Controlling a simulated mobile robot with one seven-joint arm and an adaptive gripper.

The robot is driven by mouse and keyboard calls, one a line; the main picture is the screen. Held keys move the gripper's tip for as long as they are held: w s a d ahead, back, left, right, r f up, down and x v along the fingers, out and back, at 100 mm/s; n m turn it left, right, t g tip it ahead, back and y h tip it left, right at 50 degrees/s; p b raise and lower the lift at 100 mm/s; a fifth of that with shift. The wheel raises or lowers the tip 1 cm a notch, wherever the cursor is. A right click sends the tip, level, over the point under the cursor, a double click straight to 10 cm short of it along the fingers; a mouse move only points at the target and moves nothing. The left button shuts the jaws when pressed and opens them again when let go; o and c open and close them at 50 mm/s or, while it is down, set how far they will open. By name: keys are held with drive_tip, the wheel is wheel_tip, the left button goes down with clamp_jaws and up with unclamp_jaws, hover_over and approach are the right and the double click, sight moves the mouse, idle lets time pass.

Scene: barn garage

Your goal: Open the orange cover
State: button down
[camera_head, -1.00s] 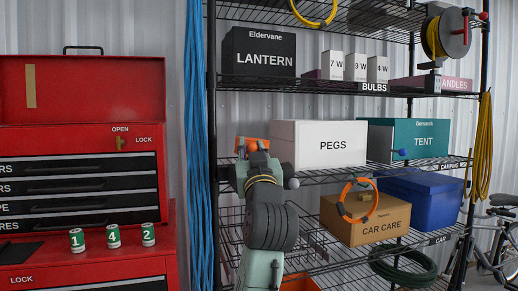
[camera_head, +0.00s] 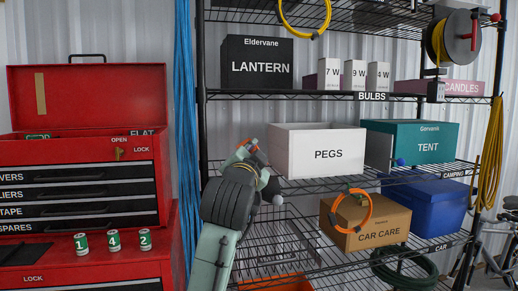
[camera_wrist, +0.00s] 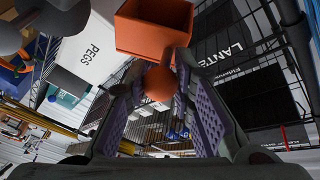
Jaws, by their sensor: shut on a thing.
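My gripper (camera_head: 247,150) is at the left end of the middle shelf, left of the PEGS box, partly hidden by my own arm. In the wrist view my gripper (camera_wrist: 160,85) has its two fingers closed around a rounded orange knob (camera_wrist: 158,82). An orange box-shaped part (camera_wrist: 152,28), seemingly the orange cover, is just above the knob; whether the two are one piece I cannot tell for sure.
The white PEGS box (camera_head: 318,153) stands close to my gripper's right. The black LANTERN box (camera_head: 257,63) is on the shelf above. Blue cords (camera_head: 184,150) hang at the left. An orange bin (camera_head: 275,283) is low on the rack. A red tool chest (camera_head: 85,180) stands left.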

drive_tip(key=shift+w+d+f+m+g+p, duration=0.15)
drive_tip(key=shift+d+m+g+p, duration=0.35)
drive_tip(key=shift+m, duration=0.55)
drive_tip(key=shift+w+d+m+g+p, duration=0.3)
drive_tip(key=shift+d+m+p, duration=0.3)
drive_tip(key=shift+m, duration=0.5)
drive_tip(key=shift+w+d+f+m+g+p, duration=0.15)
drive_tip(key=shift+d+m+g+p, duration=0.4)
drive_tip(key=shift+m, duration=0.5)
drive_tip(key=shift+d, duration=0.1)
drive_tip(key=c, duration=1.3)
unclamp_jaws()
drive_tip(key=shift+c, duration=0.2)
drive_tip(key=shift+s, duration=0.1)
drive_tip(key=s+r, duration=0.1)
drive_tip(key=s, duration=1)
drive_tip(key=shift+s+a+r, duration=0.3)
drive_tip(key=shift+s+a, duration=0.05)
drive_tip(key=shift+a, duration=0.05)
